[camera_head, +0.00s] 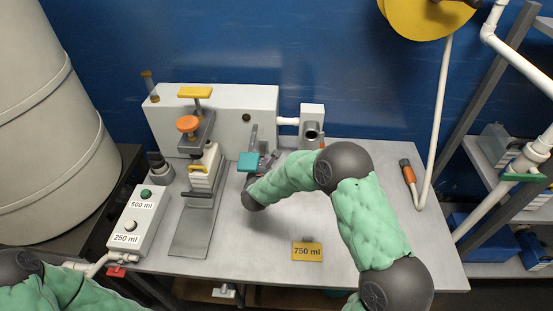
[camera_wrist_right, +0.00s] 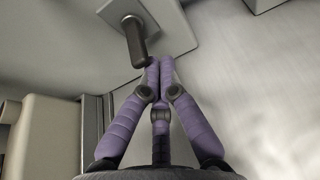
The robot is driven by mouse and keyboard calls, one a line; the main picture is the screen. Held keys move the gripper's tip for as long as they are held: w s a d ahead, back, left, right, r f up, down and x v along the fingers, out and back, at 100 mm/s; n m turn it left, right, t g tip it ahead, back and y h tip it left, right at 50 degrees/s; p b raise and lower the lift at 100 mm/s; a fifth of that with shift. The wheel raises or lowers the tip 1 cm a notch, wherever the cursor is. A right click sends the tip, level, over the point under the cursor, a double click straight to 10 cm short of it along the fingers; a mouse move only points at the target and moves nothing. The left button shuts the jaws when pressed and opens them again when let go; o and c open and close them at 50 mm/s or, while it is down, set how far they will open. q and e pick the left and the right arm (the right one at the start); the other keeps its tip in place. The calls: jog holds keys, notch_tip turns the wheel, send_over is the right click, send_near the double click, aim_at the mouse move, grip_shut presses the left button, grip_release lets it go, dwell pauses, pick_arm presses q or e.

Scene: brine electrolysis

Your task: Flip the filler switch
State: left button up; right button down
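In the right wrist view a dark rounded lever (camera_wrist_right: 135,42), which looks like the filler switch, sticks out from a grey plate (camera_wrist_right: 175,25). My right gripper (camera_wrist_right: 160,62) has its purple fingers together, with nothing visible between them. Its fingertips are right beside the lever's free end, and I cannot tell whether they touch it. In the head view my right gripper (camera_head: 265,161) is at the front of the grey filler machine (camera_head: 262,100), beside a teal block (camera_head: 247,162), partly hidden by my wrist. My left gripper is out of view; only my left arm shows at lower left.
A box with 500 ml and 250 ml buttons (camera_head: 139,222) stands at the left of the grey table (camera_head: 400,255). A yellow 750 ml sign (camera_head: 307,252) is at the front. An orange-tipped tool (camera_head: 407,172) lies at the right, near a shelf rack (camera_head: 500,155).

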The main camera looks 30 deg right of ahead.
jog(key=shift+r, duration=0.1)
jog(key=shift+s+a+r+b, duration=0.1)
jog(key=shift+a+r+b, duration=0.15)
jog(key=shift+a+b, duration=0.05)
jog(key=shift+d, duration=0.1)
